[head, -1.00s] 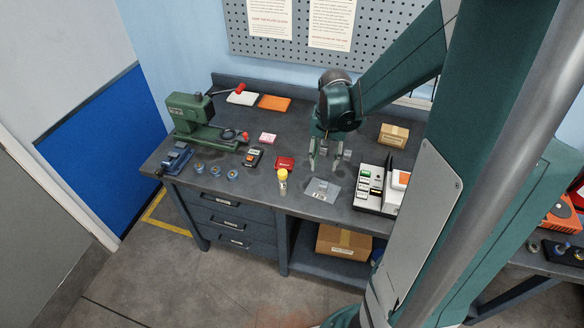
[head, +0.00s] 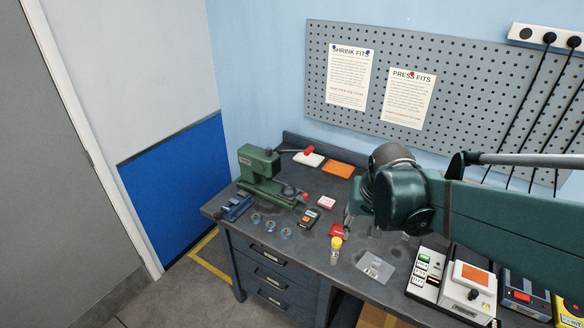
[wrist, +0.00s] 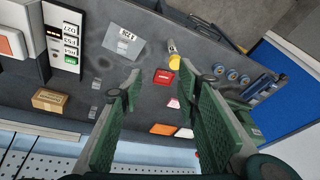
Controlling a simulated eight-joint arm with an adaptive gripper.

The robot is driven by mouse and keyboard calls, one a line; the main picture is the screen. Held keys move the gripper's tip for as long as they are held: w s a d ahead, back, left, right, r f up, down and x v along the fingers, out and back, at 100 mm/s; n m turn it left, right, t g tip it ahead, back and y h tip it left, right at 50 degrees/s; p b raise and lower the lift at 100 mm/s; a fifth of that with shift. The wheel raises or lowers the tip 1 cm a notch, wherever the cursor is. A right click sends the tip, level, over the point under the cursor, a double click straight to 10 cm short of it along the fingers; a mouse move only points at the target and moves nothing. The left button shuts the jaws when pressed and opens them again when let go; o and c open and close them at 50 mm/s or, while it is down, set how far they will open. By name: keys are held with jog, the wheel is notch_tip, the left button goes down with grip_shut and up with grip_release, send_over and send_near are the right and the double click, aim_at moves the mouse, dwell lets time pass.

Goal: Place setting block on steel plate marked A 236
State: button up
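The steel plate (head: 375,267) lies flat near the bench's front edge, left of a white labelled unit. It also shows in the wrist view (wrist: 123,43), with dark lettering too small to read surely. Two small grey blocks, one (wrist: 96,84) and another (wrist: 93,112), stand on the bench top in the wrist view; I cannot tell which is the setting block. My gripper (wrist: 160,73) is open, its green fingers apart with nothing between them. In the head view my gripper (head: 350,220) is above the bench, behind the red item and left of the plate, partly hidden by my arm.
A red item (head: 337,231) and a yellow-capped bottle (head: 336,249) stand left of the plate. The white labelled unit (head: 427,271) is to its right. A green press (head: 262,172) and several blue rings are farther left. A cardboard box (wrist: 50,100) shows in the wrist view.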

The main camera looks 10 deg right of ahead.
jog(key=s+a+r+n+t, duration=0.3)
jog(key=s+a+r, duration=0.3)
jog(key=a, duration=0.4)
jog(key=shift+s+r+n+t+y, duration=0.15)
jog(key=shift+s+n+t+y, duration=0.2)
jog(key=shift+s+n, duration=0.5)
